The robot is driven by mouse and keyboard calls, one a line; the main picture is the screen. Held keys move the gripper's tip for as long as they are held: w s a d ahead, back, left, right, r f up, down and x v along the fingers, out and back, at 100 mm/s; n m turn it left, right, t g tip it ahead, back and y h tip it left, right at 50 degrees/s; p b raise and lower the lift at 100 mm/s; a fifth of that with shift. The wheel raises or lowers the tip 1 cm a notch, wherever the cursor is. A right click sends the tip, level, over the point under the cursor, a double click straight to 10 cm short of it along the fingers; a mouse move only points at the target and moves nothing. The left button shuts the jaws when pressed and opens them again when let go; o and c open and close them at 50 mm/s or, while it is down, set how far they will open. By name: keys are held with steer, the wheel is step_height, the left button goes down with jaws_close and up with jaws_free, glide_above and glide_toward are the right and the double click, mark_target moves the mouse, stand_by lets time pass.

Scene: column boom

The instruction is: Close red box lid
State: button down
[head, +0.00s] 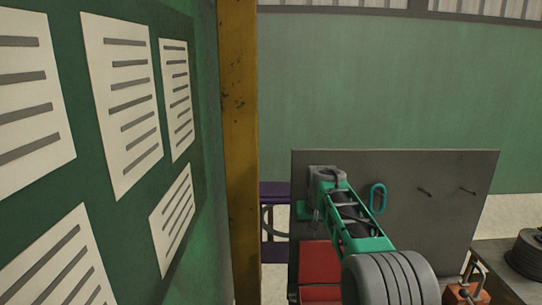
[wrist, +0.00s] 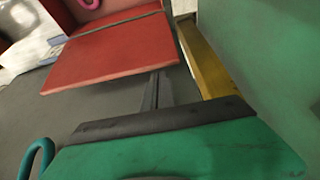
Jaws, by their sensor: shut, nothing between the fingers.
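The red box (head: 319,293) stands low in the head view, partly hidden behind my arm. Its broad red lid panel (head: 320,262) shows above a thin seam. In the wrist view the lid (wrist: 115,55) is a flat red panel at the upper left, with a grey seam along its far edge and more red beyond. I cannot tell the lid's exact angle. My gripper (wrist: 157,92) is shut and empty, with its narrow grey fingers just below the lid's near right corner in the picture. I cannot tell whether they touch it. In the head view the fingertips are not clear.
A yellow post (head: 239,150) stands left of the box, beside a green board with papers (head: 122,100). A grey panel (head: 440,200) rises behind, with a teal loop (head: 378,198) and pegs. A bench with a dark coil (head: 526,255) is at right.

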steer(key=shift+s+f+b, duration=0.1)
steer(key=shift+f+b, duration=0.45)
steer(key=shift+f, duration=0.2)
steer(key=shift+s+f+b, duration=0.3)
steer(key=shift+s+b, duration=0.75)
steer(key=shift+s+f+b, duration=0.3)
steer(key=shift+s+b, duration=0.75)
steer(key=shift+s+f+b, duration=0.3)
steer(key=shift+s+b, duration=0.75)
steer(key=shift+s, duration=0.25)
steer(key=shift+s+b, duration=0.35)
steer(key=shift+b, duration=0.25)
steer(key=shift+s, duration=0.1)
step_height(320, 180, up, 7)
steer(key=p, duration=0.5)
steer(key=shift+w+f, duration=0.15)
steer(key=shift+w, duration=0.05)
